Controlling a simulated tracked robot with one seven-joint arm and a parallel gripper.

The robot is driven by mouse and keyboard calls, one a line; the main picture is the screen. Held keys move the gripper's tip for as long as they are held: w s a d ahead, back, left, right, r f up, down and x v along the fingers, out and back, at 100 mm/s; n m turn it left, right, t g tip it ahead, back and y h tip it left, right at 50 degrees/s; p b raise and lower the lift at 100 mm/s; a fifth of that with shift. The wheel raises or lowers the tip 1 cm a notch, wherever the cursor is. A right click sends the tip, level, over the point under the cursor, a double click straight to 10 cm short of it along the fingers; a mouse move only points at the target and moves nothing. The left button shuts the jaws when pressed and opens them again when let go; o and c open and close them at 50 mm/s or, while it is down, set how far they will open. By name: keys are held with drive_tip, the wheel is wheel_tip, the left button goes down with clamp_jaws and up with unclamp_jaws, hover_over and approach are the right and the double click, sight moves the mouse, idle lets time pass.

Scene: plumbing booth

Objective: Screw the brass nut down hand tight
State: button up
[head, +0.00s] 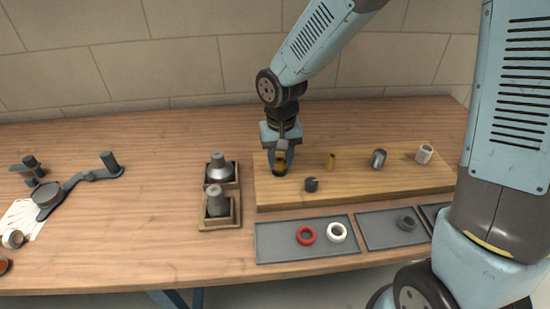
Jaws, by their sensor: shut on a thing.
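The brass nut (279,168) is at the left part of the wooden board (415,186) in the head view. It looks dark with a golden edge. My gripper (280,160) points straight down and is shut on the nut, with its fingers on either side. The fingers partly cover the nut. Whatever is under the nut is hidden, and I cannot tell how far down it sits.
On the board are a dark stub (311,184), a small brass piece (331,161), a metal fitting (378,158) and a white-grey fitting (424,154). In front, a grey tray (275,243) holds a red ring (306,235) and a white ring (336,232). Wooden holders (220,222) stand left.

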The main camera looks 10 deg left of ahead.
drive_tip(key=m, duration=0.4)
drive_tip(key=shift+m, duration=0.4)
drive_tip(key=m, duration=0.4)
drive_tip(key=shift+a+f+m, duration=0.1)
drive_tip(key=shift+f+m, duration=0.05)
drive_tip(key=shift+m, duration=0.25)
drive_tip(key=o, duration=1.1)
drive_tip(key=shift+o, duration=0.7)
drive_tip(key=o, duration=0.5)
drive_tip(key=shift+w, duration=0.15)
